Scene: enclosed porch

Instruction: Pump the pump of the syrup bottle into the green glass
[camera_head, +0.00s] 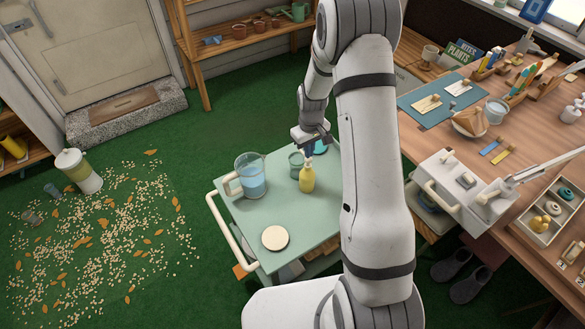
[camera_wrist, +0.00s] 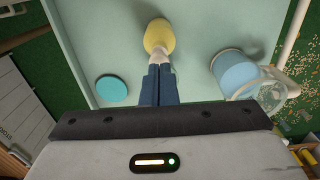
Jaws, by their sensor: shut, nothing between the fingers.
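The yellow syrup bottle (camera_head: 307,180) stands upright on the green cart top, with a pale pump head at its top. In the wrist view the bottle (camera_wrist: 158,36) is at top centre, its pale pump (camera_wrist: 161,56) just beyond my fingertips. The green glass (camera_head: 295,160) stands just behind and left of the bottle in the head view; I cannot make it out in the wrist view. My gripper (camera_head: 308,153) points down at the pump, fingers together and empty. It also shows in the wrist view (camera_wrist: 160,68). I cannot tell whether the fingers touch the pump.
A glass pitcher of blue liquid (camera_head: 252,178) stands left of the glass. A teal disc (camera_wrist: 111,88) lies on the cart, opposite the pitcher. A pale round disc (camera_head: 275,238) lies near the cart's front. The cluttered wooden workbench (camera_head: 535,135) is at right.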

